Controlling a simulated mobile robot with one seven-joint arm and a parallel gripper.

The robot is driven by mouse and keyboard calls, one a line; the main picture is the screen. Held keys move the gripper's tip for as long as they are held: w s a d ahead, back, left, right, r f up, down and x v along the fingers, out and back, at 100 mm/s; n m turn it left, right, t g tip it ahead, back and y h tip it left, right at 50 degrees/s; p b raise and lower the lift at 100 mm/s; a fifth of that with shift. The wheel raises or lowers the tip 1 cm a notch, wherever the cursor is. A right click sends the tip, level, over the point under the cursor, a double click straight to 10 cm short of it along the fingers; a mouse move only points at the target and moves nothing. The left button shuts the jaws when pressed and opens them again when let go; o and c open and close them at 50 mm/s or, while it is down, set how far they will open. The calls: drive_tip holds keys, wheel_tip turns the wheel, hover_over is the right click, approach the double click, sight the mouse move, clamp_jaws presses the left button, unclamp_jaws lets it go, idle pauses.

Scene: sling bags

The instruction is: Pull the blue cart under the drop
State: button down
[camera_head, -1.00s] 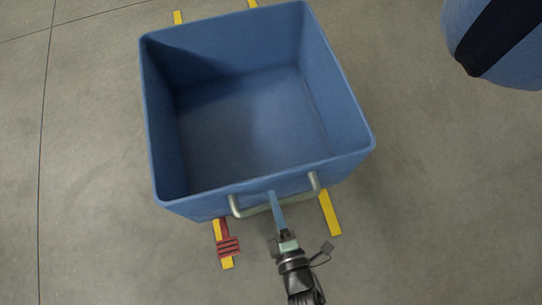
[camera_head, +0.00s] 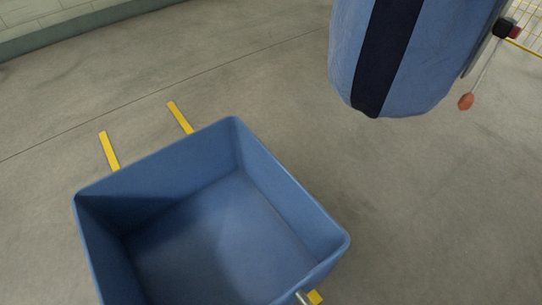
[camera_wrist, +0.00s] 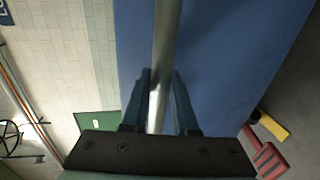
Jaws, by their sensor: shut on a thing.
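The blue cart (camera_head: 218,235) is an open, empty square bin at the lower left of the head view, its near side cut off by the frame. Its blue wall (camera_wrist: 225,50) fills much of the wrist view. My gripper (camera_wrist: 161,72) has its two fingers on either side of the cart's metal handle (camera_wrist: 167,25) and is shut on it. In the head view only a bit of the handle shows at the bottom edge, and my gripper is out of frame. A big blue sling bag (camera_head: 430,60) with a dark stripe hangs at the upper right, to the right of the cart.
Yellow floor marks (camera_head: 109,150) lie beyond the cart. A red pedal-like part (camera_wrist: 265,157) shows low in the wrist view. A cord with an orange knob (camera_head: 466,101) hangs beside the bag. Open concrete floor (camera_head: 430,210) lies right of the cart.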

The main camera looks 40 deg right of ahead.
drive_tip(key=c, duration=0.7)
unclamp_jaws()
drive_tip(key=p+v, duration=0.2)
drive_tip(key=v, duration=1.1)
